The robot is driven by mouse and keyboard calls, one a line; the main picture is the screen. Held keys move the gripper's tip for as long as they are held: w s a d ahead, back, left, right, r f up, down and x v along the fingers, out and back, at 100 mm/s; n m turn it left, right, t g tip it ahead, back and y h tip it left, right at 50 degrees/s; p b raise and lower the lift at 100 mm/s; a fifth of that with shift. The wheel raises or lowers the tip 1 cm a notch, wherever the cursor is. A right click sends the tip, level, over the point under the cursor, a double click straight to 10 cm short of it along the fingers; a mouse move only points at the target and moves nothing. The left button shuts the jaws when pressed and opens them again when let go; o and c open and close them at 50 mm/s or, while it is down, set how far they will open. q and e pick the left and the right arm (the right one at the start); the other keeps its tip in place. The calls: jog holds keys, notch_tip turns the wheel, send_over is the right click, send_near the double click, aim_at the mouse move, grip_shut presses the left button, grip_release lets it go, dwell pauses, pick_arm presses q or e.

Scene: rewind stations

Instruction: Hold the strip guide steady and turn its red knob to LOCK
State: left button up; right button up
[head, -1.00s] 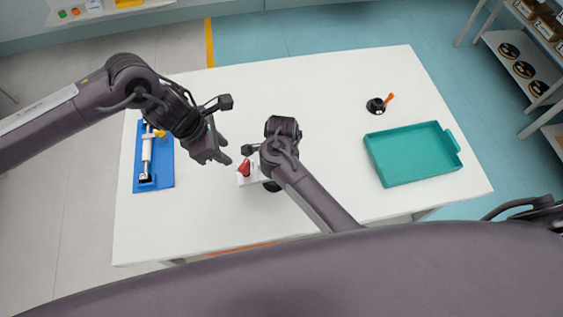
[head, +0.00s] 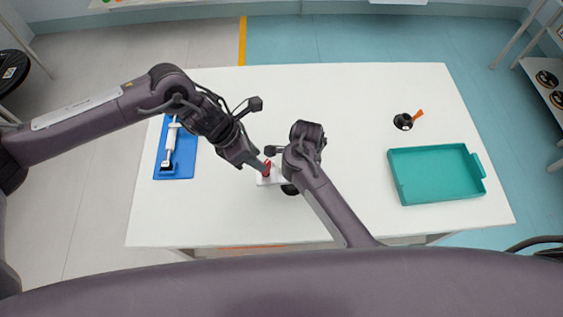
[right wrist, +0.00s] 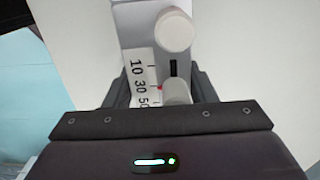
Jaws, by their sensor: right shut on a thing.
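The strip guide (head: 263,180) is a small white block on the table, with a red knob (head: 267,168) on its left part. In the right wrist view the white guide (right wrist: 130,20) shows two pale rollers, a scale with 10, 30, 50 and a red mark. My right gripper (right wrist: 160,88) is shut on the guide, one dark finger on each side. My left gripper (head: 257,165) has its fingertips at the red knob, from the upper left. Whether its fingers are open or closed on the knob is too small to tell. The knob's lettering cannot be read.
A blue board (head: 175,172) with a white cylinder tool lies at the table's left. A teal tray (head: 437,199) stands at the right, with a black round piece with an orange handle (head: 404,122) behind it. The back middle of the table (head: 330,90) is clear.

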pick_arm(q)
jog(key=s+d+f+n+h, duration=0.55)
jog(key=f+n, duration=0.25)
jog(key=n, duration=0.5)
jog(key=n+t+h, duration=0.2)
jog(key=n+t, duration=1.1)
jog(key=n, duration=1.6)
send_near(269, 160)
jog(key=x, duration=0.9)
jog(key=shift+w+d+f, duration=0.15)
jog(key=shift+w, duration=0.05)
jog(key=shift+w+d, duration=0.25)
grip_shut()
